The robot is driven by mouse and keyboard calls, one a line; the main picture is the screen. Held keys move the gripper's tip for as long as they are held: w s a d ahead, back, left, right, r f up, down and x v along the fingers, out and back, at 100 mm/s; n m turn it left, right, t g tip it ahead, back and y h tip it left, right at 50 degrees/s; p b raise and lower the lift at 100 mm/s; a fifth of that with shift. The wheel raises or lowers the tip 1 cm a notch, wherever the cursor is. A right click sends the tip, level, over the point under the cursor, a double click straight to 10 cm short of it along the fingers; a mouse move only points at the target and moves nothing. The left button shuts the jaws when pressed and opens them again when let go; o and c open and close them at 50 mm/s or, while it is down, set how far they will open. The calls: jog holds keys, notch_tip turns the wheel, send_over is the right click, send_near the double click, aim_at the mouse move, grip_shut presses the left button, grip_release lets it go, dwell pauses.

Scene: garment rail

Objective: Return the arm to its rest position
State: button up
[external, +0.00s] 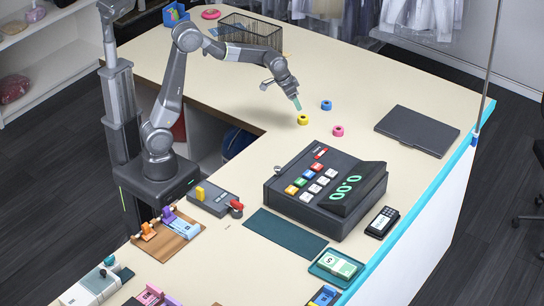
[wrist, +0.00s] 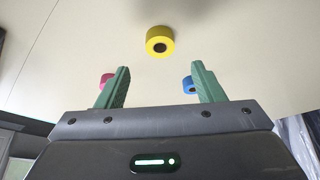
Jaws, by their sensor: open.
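My arm (external: 172,95) rises from its base at the left of the counter and reaches out over the counter. My gripper (external: 296,103) points down above the cream counter top, just above and left of a yellow tape roll (external: 303,120). In the wrist view my gripper's two green fingers (wrist: 160,88) stand apart with nothing between them. The yellow roll (wrist: 160,41) lies beyond the fingertips there. A blue roll (external: 326,105) and a pink roll (external: 338,131) lie close by. In the wrist view the fingers partly hide the pink and blue rolls.
A cash register (external: 325,188) stands in front of the rolls. A dark flat slab (external: 416,131) lies at right. A wire basket (external: 250,30) stands at the back, with hanging garments (external: 420,14) behind. A small grey device (external: 214,198) sits near my base. The counter around the rolls is clear.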

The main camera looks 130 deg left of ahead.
aim_at(302, 117)
jog(key=x, duration=0.9)
jog(key=shift+r, duration=1.6)
